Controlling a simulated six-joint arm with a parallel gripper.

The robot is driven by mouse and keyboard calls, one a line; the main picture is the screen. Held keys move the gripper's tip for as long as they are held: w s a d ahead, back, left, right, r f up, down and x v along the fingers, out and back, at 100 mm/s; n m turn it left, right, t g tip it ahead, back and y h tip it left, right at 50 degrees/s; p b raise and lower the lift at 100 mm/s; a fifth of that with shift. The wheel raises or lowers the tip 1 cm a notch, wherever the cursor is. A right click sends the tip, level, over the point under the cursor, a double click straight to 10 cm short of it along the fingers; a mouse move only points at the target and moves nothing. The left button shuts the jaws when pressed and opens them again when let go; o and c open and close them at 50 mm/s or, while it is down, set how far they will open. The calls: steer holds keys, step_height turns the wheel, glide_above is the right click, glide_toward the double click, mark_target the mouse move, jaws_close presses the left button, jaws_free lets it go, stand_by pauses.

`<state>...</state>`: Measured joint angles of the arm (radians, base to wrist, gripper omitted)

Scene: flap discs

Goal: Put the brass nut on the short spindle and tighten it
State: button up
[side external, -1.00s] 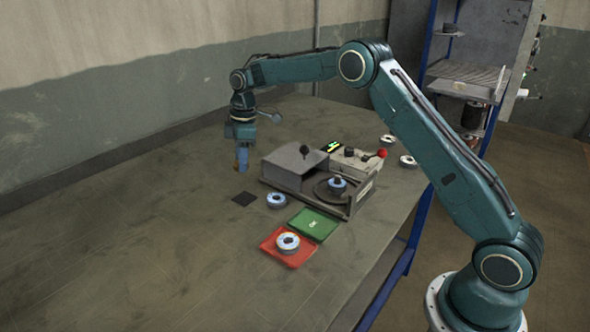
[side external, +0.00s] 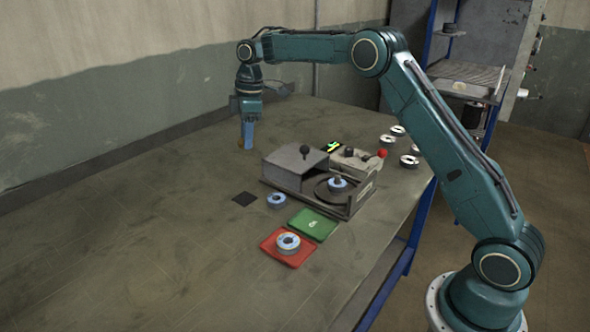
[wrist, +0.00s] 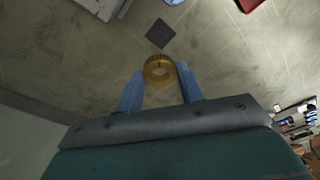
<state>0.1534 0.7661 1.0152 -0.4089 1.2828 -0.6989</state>
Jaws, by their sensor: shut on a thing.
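My gripper (side external: 248,144) hangs with its blue fingers pointing down over the bench, left of the grey fixture. In the wrist view, my gripper (wrist: 160,72) is shut on the brass nut (wrist: 150,73), a ring held between the two fingertips. In the side view the nut is mostly hidden by the fingers. The short spindle's dark tip (side external: 337,179) appears to stand up in the round recess of the fixture (side external: 292,179), with a flap disc (side external: 338,187) around it. The spindle is too small to see in detail.
A dark square pad (side external: 244,199) and a loose disc (side external: 277,201) lie before the fixture. A green tray (side external: 325,226) is empty; a red tray (side external: 267,246) holds a disc. The bench's left side is clear.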

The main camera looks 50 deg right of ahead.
steer(key=s+d+m, duration=0.3)
steer(key=s+d, duration=0.6)
steer(key=d, duration=0.1)
steer(key=m, duration=0.3)
glide_above(339, 176)
steer(key=shift+h, duration=0.3)
step_height(339, 176, down, 4)
steer(key=shift+f, duration=0.65)
steer(key=shift+f, duration=0.15)
steer(key=shift+f, duration=1.55)
steer(key=shift+d+f, duration=0.1)
steer(key=shift+f, duration=1.65)
stand_by(0.6)
